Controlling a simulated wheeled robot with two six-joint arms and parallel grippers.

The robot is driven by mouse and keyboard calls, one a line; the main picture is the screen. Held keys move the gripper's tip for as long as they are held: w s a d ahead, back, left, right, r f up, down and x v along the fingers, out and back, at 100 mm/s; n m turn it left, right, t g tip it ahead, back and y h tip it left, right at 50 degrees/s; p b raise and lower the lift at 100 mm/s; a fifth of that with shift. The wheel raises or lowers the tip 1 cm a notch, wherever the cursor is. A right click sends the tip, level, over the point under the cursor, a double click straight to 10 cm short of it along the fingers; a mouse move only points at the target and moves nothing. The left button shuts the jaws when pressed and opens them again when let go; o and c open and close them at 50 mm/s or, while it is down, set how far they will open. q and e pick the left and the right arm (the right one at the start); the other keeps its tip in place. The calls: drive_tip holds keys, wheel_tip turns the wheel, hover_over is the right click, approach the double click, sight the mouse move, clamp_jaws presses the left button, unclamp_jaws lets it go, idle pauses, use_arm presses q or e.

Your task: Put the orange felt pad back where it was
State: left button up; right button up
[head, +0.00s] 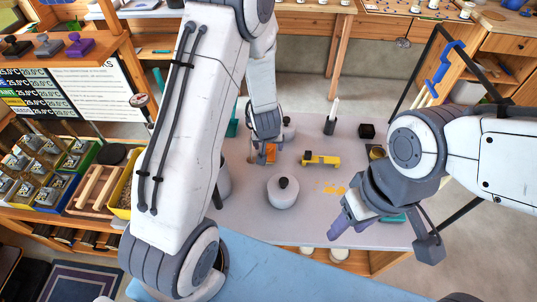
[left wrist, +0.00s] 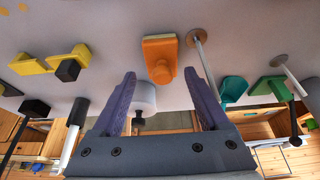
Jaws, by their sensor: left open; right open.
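The orange felt pad (left wrist: 160,58), a flat block with a rounded knob, lies on the grey table top in the left wrist view. It also shows in the head view (head: 270,154), partly hidden by my left gripper (head: 266,143). My left gripper is open, its two purple fingers pointing towards the pad, which appears centred between them and beyond the tips. Nothing is held. My right gripper (head: 346,220) is open and empty over the table's right front part, with purple fingers visible.
A white lidded pot (head: 283,193) stands mid-table. A yellow piece with a dark block (head: 321,159) lies right of the pad, with yellow marks (head: 334,190) nearer. A pen holder (head: 330,124) and black box (head: 367,131) stand behind. A thin post on a round base (left wrist: 194,38) is beside the pad.

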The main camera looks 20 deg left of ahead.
sight(268, 148)
use_arm(q)
drive_tip(key=x, duration=0.4)
drive_tip(key=shift+w+a+f+b, duration=0.1)
drive_tip(key=shift+a+f+b, duration=0.1)
drive_tip(key=shift+f+b, duration=0.2)
clamp_jaws()
drive_tip(key=shift+r, duration=0.1)
